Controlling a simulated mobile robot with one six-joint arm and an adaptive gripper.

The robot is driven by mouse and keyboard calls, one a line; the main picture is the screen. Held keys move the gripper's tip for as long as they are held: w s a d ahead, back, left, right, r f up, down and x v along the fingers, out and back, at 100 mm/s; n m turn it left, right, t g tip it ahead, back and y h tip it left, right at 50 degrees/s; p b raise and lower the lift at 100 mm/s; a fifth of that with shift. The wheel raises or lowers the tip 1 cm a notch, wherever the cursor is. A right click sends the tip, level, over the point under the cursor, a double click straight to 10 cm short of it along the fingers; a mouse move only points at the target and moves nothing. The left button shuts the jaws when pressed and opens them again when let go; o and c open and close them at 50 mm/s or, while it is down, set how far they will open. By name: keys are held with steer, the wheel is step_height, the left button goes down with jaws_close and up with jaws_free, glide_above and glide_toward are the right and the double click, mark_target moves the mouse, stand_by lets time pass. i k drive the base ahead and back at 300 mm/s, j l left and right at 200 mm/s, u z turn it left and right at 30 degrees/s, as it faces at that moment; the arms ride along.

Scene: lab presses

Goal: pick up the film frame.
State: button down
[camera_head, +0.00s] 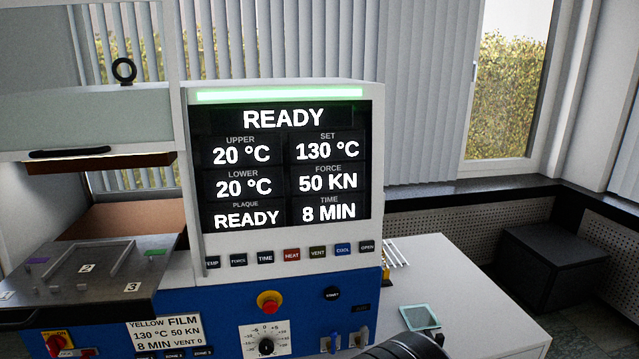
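A small flat square frame with a pale teal rim and a greyish middle (420,317) lies on the white table to the right of the press; it looks like the film frame. A dark rounded part of my arm shows at the bottom edge, just in front of and below the frame. A small dark piece beside it, near the frame's lower right, may belong to my gripper (438,338). The fingertips cannot be made out. The frame lies flat and nothing is seen holding it.
The press (280,285) has a lit READY screen (285,165) and a red stop button (269,302). A metal plate marked with numbers (95,265) lies at left. A wire rack (396,253) stands behind the frame. White table (470,300) is bare around the frame.

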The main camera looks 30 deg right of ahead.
mark_target(418, 318)
steer(key=z, duration=1.55)
steer(key=u, duration=1.8)
steer(key=z, duration=1.8)
steer(key=i+z, duration=0.4)
steer(key=i+j+z, duration=0.2)
steer(key=z, duration=0.25)
steer(key=i+j, duration=0.05)
